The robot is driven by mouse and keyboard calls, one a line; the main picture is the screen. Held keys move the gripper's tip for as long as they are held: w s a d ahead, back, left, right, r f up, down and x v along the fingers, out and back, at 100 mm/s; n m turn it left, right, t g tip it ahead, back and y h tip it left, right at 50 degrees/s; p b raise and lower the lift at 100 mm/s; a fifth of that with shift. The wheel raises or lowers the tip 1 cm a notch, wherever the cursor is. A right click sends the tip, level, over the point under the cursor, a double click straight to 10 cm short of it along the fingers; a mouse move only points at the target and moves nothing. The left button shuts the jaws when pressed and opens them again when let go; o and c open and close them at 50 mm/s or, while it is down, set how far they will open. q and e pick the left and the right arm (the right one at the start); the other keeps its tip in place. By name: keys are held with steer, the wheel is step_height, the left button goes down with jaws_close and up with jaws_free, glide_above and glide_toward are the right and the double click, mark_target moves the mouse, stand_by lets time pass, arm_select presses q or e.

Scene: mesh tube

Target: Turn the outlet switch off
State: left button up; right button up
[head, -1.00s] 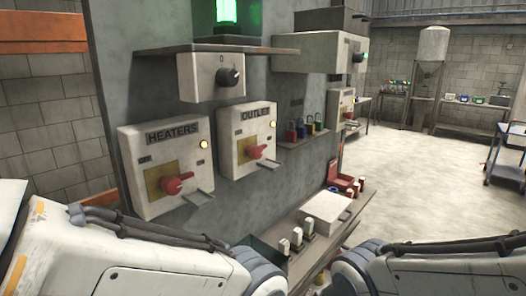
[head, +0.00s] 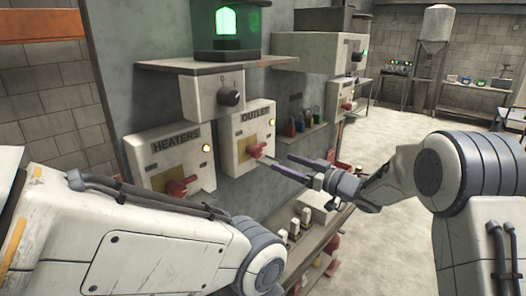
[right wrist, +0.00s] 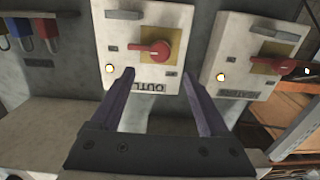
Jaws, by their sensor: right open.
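The OUTLET switch box (head: 245,135) is a pale panel on the grey cabinet wall, with a red handle (head: 253,151) on a yellow plate and a lit yellow lamp (head: 271,123). In the right wrist view the box appears upside down, its red handle (right wrist: 157,50) lying roughly level. My right gripper (head: 277,158) is open and empty, its purple fingers pointing at the box, just right of the handle in the head view. In the right wrist view the fingertips (right wrist: 158,73) show below the handle, apparently apart from it. My left gripper is out of view; only its arm shows.
The HEATERS box (head: 170,160), with a similar red handle (head: 183,186), is left of the OUTLET box. A dial box (head: 214,93) and ledge (head: 200,65) stick out above. Coloured padlocks (head: 308,120) hang to the right. A shelf with several small items lies below.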

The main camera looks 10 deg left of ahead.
mark_target(259, 153)
steer(key=p+x, duration=0.3)
steer(key=x, duration=0.5)
steer(key=shift+w+a, duration=0.1)
steer(key=shift+a, duration=0.2)
steer(key=shift+w+a, duration=0.25)
steer(key=shift+a, duration=0.15)
jaws_close()
